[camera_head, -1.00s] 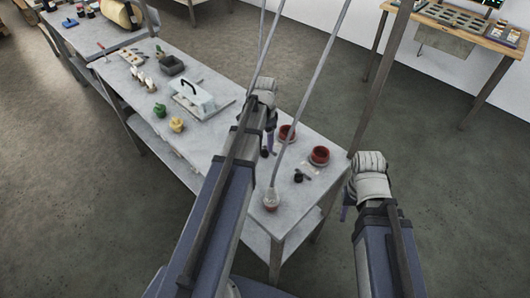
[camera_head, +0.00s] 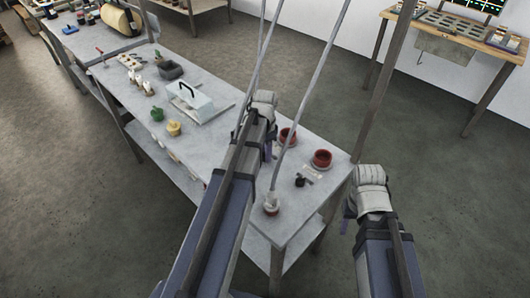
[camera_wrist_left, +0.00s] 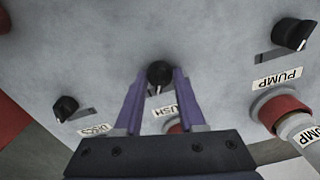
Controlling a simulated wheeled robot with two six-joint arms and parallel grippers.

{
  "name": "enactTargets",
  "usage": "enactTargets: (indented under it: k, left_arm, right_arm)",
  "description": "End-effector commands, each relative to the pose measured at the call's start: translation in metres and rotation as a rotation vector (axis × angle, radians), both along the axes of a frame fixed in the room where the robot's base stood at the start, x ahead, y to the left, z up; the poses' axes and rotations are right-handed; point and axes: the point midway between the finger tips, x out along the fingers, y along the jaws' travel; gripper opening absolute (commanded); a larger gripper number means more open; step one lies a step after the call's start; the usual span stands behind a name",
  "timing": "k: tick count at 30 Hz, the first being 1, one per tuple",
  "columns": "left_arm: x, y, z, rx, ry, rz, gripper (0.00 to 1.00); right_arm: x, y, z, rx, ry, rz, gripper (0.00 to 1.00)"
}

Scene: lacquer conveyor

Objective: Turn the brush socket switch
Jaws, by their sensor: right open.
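The brush switch (camera_wrist_left: 160,74) is a small black knob on the grey worktop, seen in the left wrist view. The label (camera_wrist_left: 165,110) below it is partly covered, and only "USH" reads clearly. My left gripper (camera_wrist_left: 161,80) has its two purple fingers on either side of this knob; I cannot tell whether they touch it. In the head view my left gripper (camera_head: 270,150) is over the near part of the table, and its arm hides the knob. My right gripper (camera_head: 346,222) is open and empty, beyond the table's right edge.
Another black knob (camera_wrist_left: 65,107) sits left in the left wrist view, and a "PUMP" knob (camera_wrist_left: 293,33) sits right, near a red ring (camera_wrist_left: 283,108). Red bowls (camera_head: 321,159), a clear-lidded box (camera_head: 190,98) and a yellow pot (camera_head: 174,128) stand on the table. Slanted poles cross the view.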

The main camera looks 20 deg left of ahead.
Motion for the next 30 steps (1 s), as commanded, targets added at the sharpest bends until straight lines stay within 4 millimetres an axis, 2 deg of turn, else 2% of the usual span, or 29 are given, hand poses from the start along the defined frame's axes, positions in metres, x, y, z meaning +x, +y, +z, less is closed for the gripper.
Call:
enactTargets:
  k: [1,10,22,30]
  left_arm:
    - [0.0000,0.0000,0.0000,0.000,0.000,0.000,0.32]
    - [0.0000,0.0000,-0.0001,0.000,0.000,0.000,0.00]
    - [-0.0001,-0.0001,-0.0001,0.000,0.000,0.033,0.00]
    - [-0.0001,-0.0001,-0.0001,0.000,0.000,0.203,0.00]
  right_arm:
    - [0.0000,0.0000,0.0000,0.000,0.000,0.000,0.50]
    - [0.0000,0.0000,-0.0001,0.000,0.000,0.000,0.50]
    - [0.0000,0.0000,-0.0001,0.000,0.000,0.000,0.50]
    - [0.0000,0.0000,-0.0001,0.000,0.000,0.000,0.50]
